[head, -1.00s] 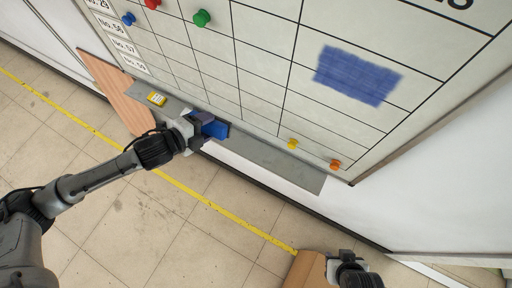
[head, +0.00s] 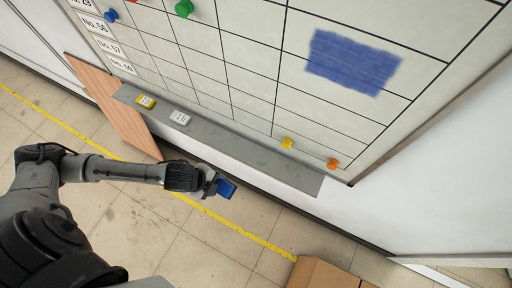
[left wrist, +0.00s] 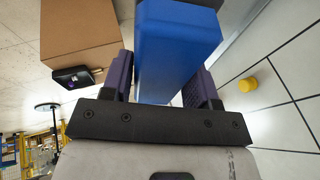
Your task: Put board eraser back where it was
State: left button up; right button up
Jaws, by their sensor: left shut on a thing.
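The blue board eraser (head: 227,188) is in my left gripper (head: 219,187), over the floor in the picture and clear of the board's tray. The left wrist view shows the blue eraser (left wrist: 178,45) between the two purple fingers of the left gripper (left wrist: 160,78), which are shut on it. The long grey tray (head: 235,142) runs along the whiteboard's lower edge, with a bare stretch in its middle. The whiteboard (head: 250,60) has a grid and a blue scribbled patch (head: 352,62). My right gripper does not show in the head view.
Yellow (head: 287,143) and orange (head: 333,163) magnets sit low on the board. A cardboard box (head: 320,274) stands at the bottom. A wooden panel (head: 108,107) leans at left.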

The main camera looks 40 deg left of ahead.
pick_arm(q)
jog(key=shift+s+a+f+g, duration=0.1)
jog(key=shift+a+g, duration=0.2)
jog(key=shift+g, duration=0.1)
jog(key=shift+s+a+f+n+g, duration=0.15)
jog(key=shift+s+a+n+g, duration=0.2)
jog(key=shift+n+g, duration=0.25)
jog(key=shift+g, duration=0.5)
jog(key=shift+w, duration=0.1)
jog(key=p, duration=0.2)
send_over(244, 149)
jog(key=s, duration=0.1)
jog(key=f, duration=0.1)
jog(key=a+f, duration=0.1)
jog(key=shift+w+f, duration=0.15)
jog(key=shift+f, duration=0.15)
jog(key=shift+f+p, duration=0.55)
jog(key=shift+f, duration=1.4)
jog(key=shift+w+f, duration=0.25)
